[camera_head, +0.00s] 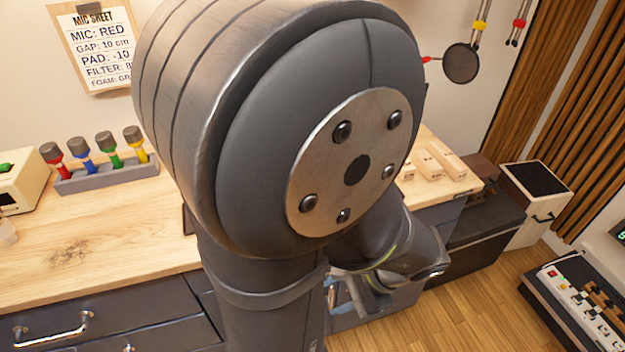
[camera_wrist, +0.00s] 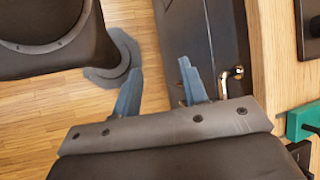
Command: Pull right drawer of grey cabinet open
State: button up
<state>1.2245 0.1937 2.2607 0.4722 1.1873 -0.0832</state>
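The grey cabinet (camera_head: 110,335) has a wooden top and dark drawer fronts; a drawer with a metal bar handle (camera_head: 55,328) shows at lower left in the head view. My arm hides much of the cabinet's right part there. In the wrist view a dark drawer front (camera_wrist: 208,40) runs along the worktop edge. A metal handle (camera_wrist: 231,76) sticks out from it, partly hidden by my gripper's base. My gripper (camera_wrist: 158,78) is open, its two blue-grey fingers apart with floor and drawer front seen between and beyond them. The handle lies right of the right finger, outside the gap.
The worktop (camera_head: 110,240) carries a rack (camera_head: 105,175) of several coloured microphones and wooden blocks (camera_head: 435,162). A green object (camera_wrist: 302,122) lies at the worktop edge in the wrist view. Dark cases (camera_head: 480,235) stand right of the cabinet; wooden floor (camera_head: 450,310) lies clear in front.

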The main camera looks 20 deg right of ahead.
jog(key=d+f+n+t, duration=0.1)
jog(key=d+f+t, duration=0.45)
jog(key=d, duration=0.35)
jog(key=d+f+n+t, duration=0.1)
jog(key=d+f+t, duration=0.3)
jog(key=d+t, duration=0.3)
jog(key=shift+g, duration=0.45)
jog(key=x, duration=0.6)
jog(key=d+x, duration=0.1)
jog(key=x, duration=1)
jog(key=shift+w, duration=0.55)
grip_shut()
